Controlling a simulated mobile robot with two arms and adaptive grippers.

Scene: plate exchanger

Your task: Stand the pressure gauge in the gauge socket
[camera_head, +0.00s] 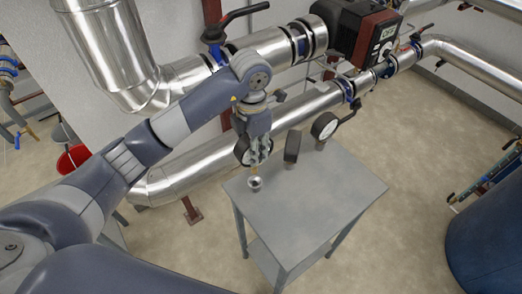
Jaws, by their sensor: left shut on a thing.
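My left gripper (259,150) points down over the back left corner of the grey table (310,205). It is shut on the pressure gauge (241,150), a round black-rimmed dial partly hidden by the fingers, with a brass stem pointing down. The small silver gauge socket (256,185) is on the table just below the stem. The stem's tip is at or close above the socket; I cannot tell whether they touch. My right gripper is not in view.
A black block-like object (292,146) stands at the table's back edge. A blue drum (488,235) stands at the right. The table's front and middle are clear.

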